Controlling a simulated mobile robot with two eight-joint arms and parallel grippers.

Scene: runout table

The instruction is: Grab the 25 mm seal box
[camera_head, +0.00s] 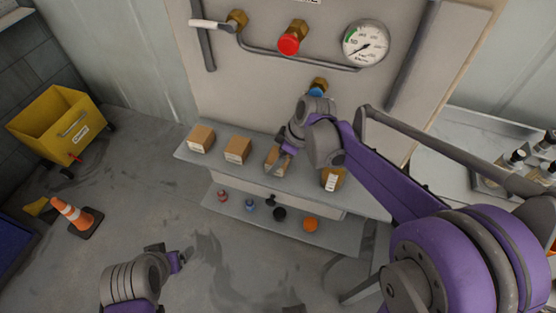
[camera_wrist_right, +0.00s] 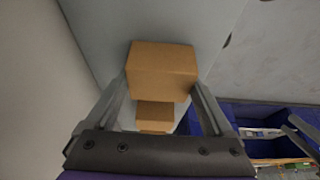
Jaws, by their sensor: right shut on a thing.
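Several small cardboard boxes stand in a row on the grey shelf (camera_head: 300,187): a far-left box (camera_head: 201,138), a second box (camera_head: 237,149), a third box (camera_head: 274,157) and a right box (camera_head: 333,179) partly behind my right arm. Their labels are too small to read, so I cannot tell which is 25 mm. My right gripper (camera_head: 281,158) is shut on the third box, which shows between the fingers in the right wrist view (camera_wrist_right: 160,72). Another box (camera_wrist_right: 155,115) shows below it there. My left gripper (camera_head: 178,261) is low, away from the shelf; its jaws are unclear.
Below the boxes, a lower ledge holds several small coloured parts (camera_head: 280,214). Behind is a panel with a gauge (camera_head: 366,43), a red knob (camera_head: 289,44) and pipes. A yellow bin (camera_head: 58,122) and traffic cone (camera_head: 73,214) stand at left. Floor before the shelf is mostly clear.

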